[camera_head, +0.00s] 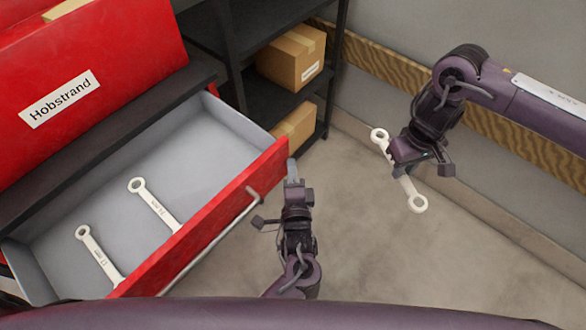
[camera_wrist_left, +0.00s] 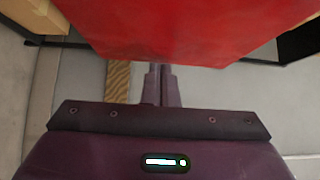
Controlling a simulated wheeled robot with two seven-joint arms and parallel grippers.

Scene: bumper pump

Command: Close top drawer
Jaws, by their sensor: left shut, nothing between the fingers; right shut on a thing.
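The top drawer (camera_head: 214,217) of the red cabinet is pulled open, with a red front, a silver bar handle (camera_head: 215,240) and a grey inside. Two pale wrenches lie in it, one at the middle (camera_head: 153,205) and one nearer the front left (camera_head: 98,256). My left gripper (camera_head: 292,172) is shut and empty, close to the right end of the drawer front; I cannot tell whether it touches. In the left wrist view, the shut fingers (camera_wrist_left: 161,82) point toward a large red surface (camera_wrist_left: 190,30). My right gripper (camera_head: 397,168) is shut on a third wrench (camera_head: 415,200), held up at the right.
A red box labelled Hobstrand (camera_head: 95,70) sits above the drawer. A black shelf (camera_head: 237,60) with cardboard boxes (camera_head: 292,57) stands behind. A wall with a wooden rail (camera_head: 375,70) runs along the right. The floor (camera_head: 350,235) between the arms is clear.

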